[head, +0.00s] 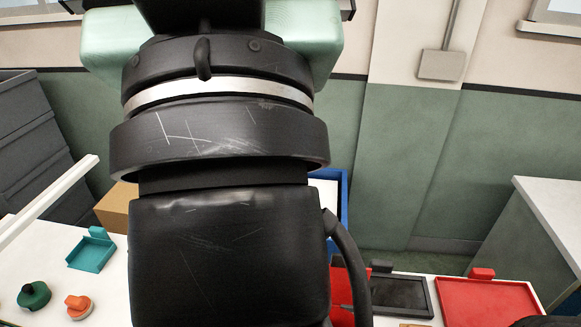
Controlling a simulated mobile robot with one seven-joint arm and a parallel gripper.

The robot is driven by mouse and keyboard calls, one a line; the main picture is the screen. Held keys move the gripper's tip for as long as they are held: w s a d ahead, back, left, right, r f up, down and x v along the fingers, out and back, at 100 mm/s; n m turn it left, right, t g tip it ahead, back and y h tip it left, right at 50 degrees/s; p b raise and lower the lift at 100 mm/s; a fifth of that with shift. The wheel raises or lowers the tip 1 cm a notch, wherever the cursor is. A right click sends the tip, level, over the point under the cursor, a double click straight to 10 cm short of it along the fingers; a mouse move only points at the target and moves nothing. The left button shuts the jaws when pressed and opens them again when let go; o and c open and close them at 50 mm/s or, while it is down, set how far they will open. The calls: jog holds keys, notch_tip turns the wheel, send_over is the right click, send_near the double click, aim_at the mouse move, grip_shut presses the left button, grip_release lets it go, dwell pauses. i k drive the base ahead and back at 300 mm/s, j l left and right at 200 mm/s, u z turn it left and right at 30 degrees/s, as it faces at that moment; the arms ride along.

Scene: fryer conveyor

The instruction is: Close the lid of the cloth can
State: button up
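I cannot make out the cloth can or its lid in the head view. My own black arm, with a silver ring and pale green parts, fills the middle of the picture and hides much of the table behind it. My gripper does not show, so I cannot see where it is relative to the can. A red object (342,297) is partly hidden behind my arm, and I cannot tell what it is.
The white table (30,262) holds a teal tray (92,252), round green (34,298) and orange (78,308) pieces, a black tray (402,295) and a red tray (487,302). A cardboard box (114,207), blue container (345,205) and grey crates (30,140) stand behind. A counter (555,205) is right.

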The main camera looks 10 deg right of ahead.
aim_at(340, 289)
jog(key=i+j+z, duration=0.2)
jog(key=z, duration=0.2)
jog(key=i+j+z, duration=0.1)
jog(key=j+z, duration=0.25)
jog(key=i+j+z, duration=0.1)
jog(key=j+z, duration=0.3)
jog(key=l, duration=0.1)
